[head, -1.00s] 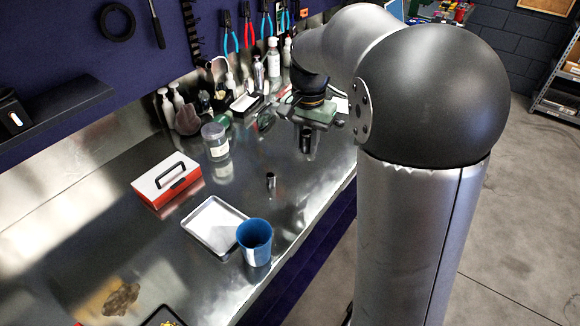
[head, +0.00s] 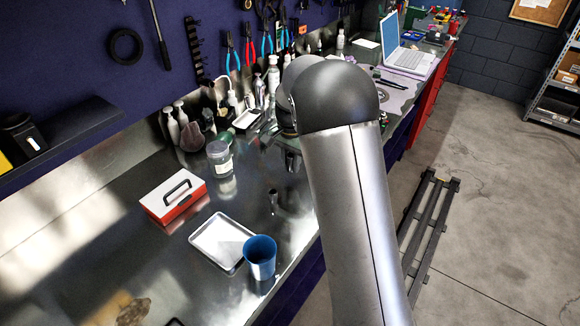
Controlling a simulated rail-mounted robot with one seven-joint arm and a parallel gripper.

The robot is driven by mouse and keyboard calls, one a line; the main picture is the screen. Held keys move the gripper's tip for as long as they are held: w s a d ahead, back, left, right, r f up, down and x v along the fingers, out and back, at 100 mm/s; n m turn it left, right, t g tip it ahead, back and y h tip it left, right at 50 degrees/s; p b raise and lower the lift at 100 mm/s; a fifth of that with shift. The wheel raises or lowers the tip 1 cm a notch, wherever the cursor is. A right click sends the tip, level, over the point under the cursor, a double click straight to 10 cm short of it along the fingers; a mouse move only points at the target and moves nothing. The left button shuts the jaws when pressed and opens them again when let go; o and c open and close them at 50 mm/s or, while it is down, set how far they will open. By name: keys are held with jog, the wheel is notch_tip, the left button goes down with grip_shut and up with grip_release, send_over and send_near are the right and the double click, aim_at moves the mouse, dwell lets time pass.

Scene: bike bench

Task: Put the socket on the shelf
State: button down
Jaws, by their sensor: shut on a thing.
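A small dark cylinder (head: 273,200) that looks like a socket shows on the metal bench, right of the tray and behind the blue cup. My gripper (head: 291,160) is over the bench, behind and a little right of that cylinder, partly hidden by my arm. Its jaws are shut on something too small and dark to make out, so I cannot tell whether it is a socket. The dark wall shelf (head: 75,130) is at the upper left and carries a small black item with a white patch.
Bottles (head: 273,75) line the back. Hand tools hang on the wall. Bare bench lies left of the toolbox.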

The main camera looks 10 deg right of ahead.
aim_at(290, 179)
jog(key=shift+w+f, duration=0.35)
jog(key=shift+f, duration=0.2)
jog(key=shift+f+p, duration=0.3)
jog(key=shift+f, duration=1.05)
jog(key=shift+f, duration=0.15)
jog(key=shift+f, duration=0.15)
jog(key=c, duration=1.2)
grip_release()
